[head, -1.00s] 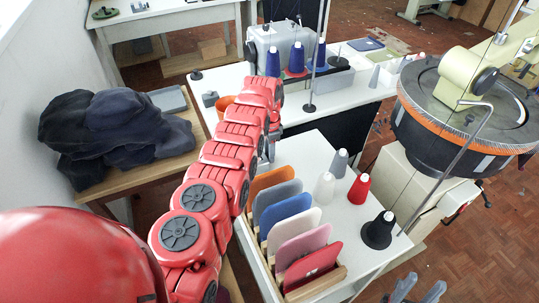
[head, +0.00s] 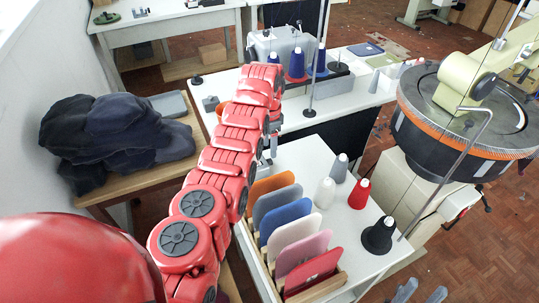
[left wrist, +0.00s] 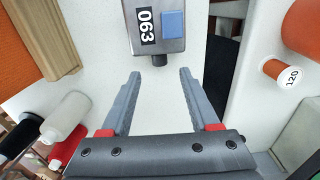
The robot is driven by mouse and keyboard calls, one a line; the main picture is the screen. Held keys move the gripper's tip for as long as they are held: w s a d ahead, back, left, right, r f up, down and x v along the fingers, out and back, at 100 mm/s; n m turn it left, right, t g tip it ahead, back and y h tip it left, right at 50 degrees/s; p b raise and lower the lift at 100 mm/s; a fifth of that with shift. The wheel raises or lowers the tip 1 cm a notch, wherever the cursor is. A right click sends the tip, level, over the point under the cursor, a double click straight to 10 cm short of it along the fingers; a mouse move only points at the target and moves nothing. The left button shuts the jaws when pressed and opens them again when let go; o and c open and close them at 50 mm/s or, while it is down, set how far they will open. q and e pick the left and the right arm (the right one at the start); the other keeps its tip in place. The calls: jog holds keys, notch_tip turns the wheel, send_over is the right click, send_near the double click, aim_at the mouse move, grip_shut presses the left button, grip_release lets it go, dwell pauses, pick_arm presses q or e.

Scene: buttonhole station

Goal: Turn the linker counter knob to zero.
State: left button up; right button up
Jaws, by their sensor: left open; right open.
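In the left wrist view a grey counter box (left wrist: 156,28) shows the number 063 on a label and a blue square. A short dark knob (left wrist: 159,60) sticks out of its end. My left gripper (left wrist: 160,76) is open and empty. Its fingertips are just short of the knob, one to each side of its line. In the head view my left gripper (head: 268,152) is mostly hidden behind my red arm, and I cannot make out the counter there. My right gripper (head: 421,291) is open and empty at the bottom edge, right of the table.
The table (head: 318,148) holds a rack of coloured panels (head: 297,238) and several thread cones, including a black one (head: 378,236). The linker's round dial (head: 470,115) stands at the right. An orange spool marked 120 (left wrist: 284,73) lies right of the counter.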

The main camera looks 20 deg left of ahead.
pick_arm(q)
notch_tip(320, 180, up, 12)
jog(key=p, duration=0.2)
jog(key=shift+f+p, duration=0.15)
jog(key=shift+p, duration=0.15)
jog(key=shift+w+a+f, duration=0.1)
